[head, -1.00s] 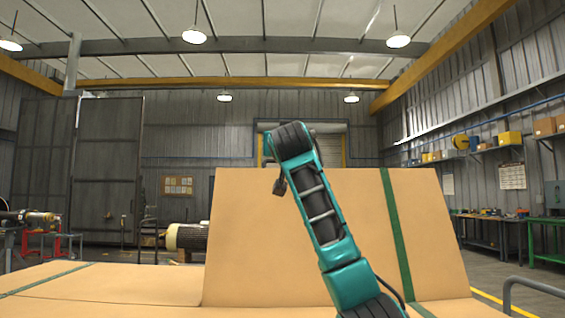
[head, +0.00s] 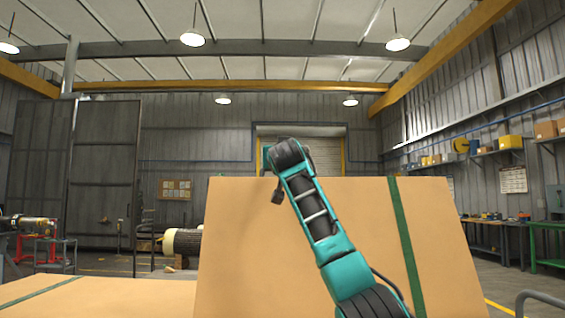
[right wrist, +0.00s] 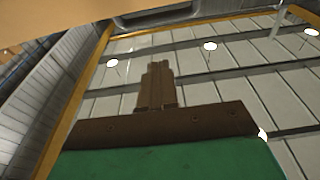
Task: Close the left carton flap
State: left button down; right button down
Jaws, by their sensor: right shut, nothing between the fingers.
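A large tan cardboard panel (head: 300,255) with a green stripe stands upright, leaning, across the middle of the head view. A lower tan panel (head: 110,298), also with a green stripe, lies nearly flat at lower left. I cannot tell for certain which one is the left carton flap. My teal arm rises in front of the upright panel and hides part of it. My right gripper (right wrist: 157,85) shows in the right wrist view, shut and empty, its fingers against the ceiling background. A tan surface (right wrist: 90,20) crosses the top left there, apart from the fingers. My left gripper is out of view.
Behind the cartons stand a motor-like cylinder (head: 183,241) and a red stand (head: 35,245) at the left. Workbenches (head: 495,235) line the right wall. A grey rail (head: 540,299) is at lower right. Open floor shows beyond the low panel.

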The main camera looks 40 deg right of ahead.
jog(key=w+d+p, duration=0.1)
jog(key=w+d, duration=0.1)
jog(key=w+d+f+p, duration=0.1)
jog(key=w+d, duration=0.1)
jog(key=shift+w, duration=0.4)
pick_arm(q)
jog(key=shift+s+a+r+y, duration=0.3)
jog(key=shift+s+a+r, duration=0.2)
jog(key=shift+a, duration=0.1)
pick_arm(e)
jog(key=shift+w+d+f, duration=0.25)
jog(key=shift+f, duration=0.1)
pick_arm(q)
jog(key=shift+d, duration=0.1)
